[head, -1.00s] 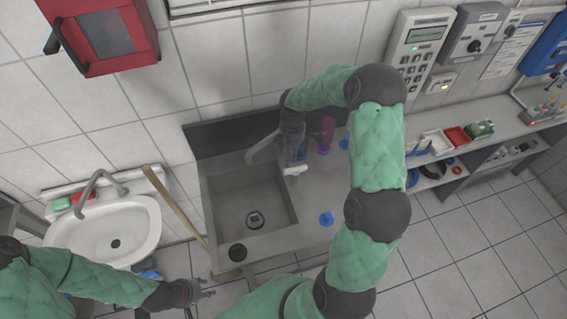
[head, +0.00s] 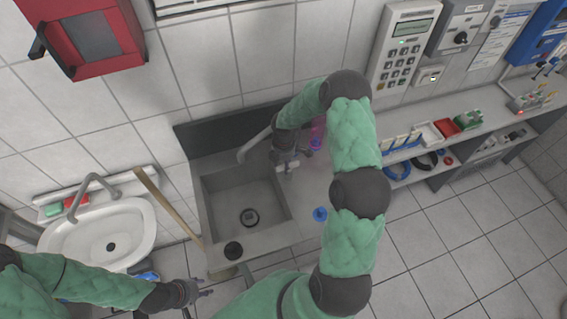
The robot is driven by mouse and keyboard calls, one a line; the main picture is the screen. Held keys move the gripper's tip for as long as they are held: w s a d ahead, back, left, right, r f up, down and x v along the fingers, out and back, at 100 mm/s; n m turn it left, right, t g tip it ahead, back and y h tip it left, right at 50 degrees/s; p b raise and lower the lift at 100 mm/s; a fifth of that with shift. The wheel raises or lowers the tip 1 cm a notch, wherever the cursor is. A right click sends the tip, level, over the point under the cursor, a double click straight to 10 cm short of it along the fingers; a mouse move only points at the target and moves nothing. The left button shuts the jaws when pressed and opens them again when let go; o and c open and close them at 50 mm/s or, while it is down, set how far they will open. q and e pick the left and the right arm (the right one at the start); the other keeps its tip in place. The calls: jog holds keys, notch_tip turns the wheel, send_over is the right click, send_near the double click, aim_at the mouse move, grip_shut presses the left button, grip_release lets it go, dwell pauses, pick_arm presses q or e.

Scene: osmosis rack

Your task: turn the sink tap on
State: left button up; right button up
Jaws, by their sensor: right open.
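The grey tap (head: 253,146) arches over the back right edge of the large grey sink basin (head: 213,212). Its base and handle are hidden by my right gripper. My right gripper (head: 287,163) is open, pointing down beside the tap at the basin's right side. A pale piece shows at its fingers; I cannot tell whether it is part of the tap or whether they touch. No water is visible. My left gripper (head: 206,288) is open and empty, low in front of the sink unit.
A pink-purple bottle (head: 318,129) stands behind my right arm. A blue object (head: 320,214) lies on the worktop right of the basin. A wooden handle (head: 165,203) leans between the large sink and a white washbasin (head: 75,244). A red box (head: 90,35) hangs at upper left.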

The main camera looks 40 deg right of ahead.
grip_shut()
jog(key=m+b, duration=0.4)
jog(key=shift+w+d+f, duration=0.15)
jog(key=shift+w+d, duration=0.05)
jog(key=shift+w, duration=0.05)
jog(key=m+b, duration=0.2)
jog(key=m, duration=0.1)
jog(key=shift+d, duration=0.2)
jog(key=shift+w+d+m+b, duration=0.1)
jog(key=shift+m+b, duration=0.4)
jog(key=shift+m, duration=0.5)
